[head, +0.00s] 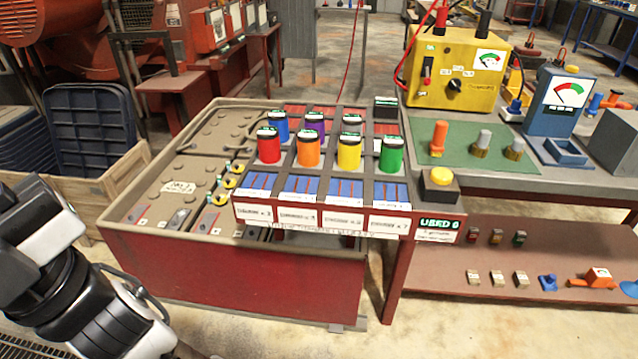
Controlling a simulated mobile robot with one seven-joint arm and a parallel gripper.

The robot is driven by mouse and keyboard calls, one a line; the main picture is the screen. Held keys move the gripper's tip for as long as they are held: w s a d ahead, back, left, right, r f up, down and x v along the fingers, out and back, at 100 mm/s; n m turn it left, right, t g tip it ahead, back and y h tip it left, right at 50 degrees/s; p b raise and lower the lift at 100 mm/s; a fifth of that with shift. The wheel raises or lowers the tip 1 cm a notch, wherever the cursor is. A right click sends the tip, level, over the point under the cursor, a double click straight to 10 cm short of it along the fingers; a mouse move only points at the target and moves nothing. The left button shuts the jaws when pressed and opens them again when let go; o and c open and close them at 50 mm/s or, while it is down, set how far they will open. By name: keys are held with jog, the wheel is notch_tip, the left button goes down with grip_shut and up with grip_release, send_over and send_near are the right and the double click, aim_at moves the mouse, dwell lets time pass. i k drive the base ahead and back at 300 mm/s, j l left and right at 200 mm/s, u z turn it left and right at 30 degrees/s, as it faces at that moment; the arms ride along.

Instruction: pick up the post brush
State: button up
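A green mat (462,159) lies on the bench at the right. An upright orange-handled piece (438,138) stands at its left. Two pieces with grey tops and brassy bases stand to the right of it, one nearer the middle (481,144) and one at the right (514,149). The post brush is likely among these three, but I cannot tell for sure which one it is. My arm shows at the lower left, far from the mat. My gripper's fingers do not show.
A rack (345,170) of coloured cylinders stands over a large red-sided battery case (230,265), between my arm and the mat. A yellow tester (455,68) stands behind the mat.

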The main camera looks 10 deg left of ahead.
aim_at(437, 149)
jog(key=i+l+u, duration=0.1)
jog(key=l, duration=0.45)
jog(key=i+l+u, duration=0.1)
jog(key=i+l, duration=0.2)
jog(key=l, duration=0.25)
jog(key=i+l+u, duration=0.15)
jog(key=l, duration=0.45)
jog(key=i+l+u, duration=0.1)
jog(key=l, duration=0.45)
jog(key=i+l+u, duration=0.1)
jog(key=l, duration=0.5)
jog(key=i+l+u, duration=0.1)
jog(key=l, duration=0.55)
jog(key=i+j, duration=0.15)
jog(key=i, duration=0.35)
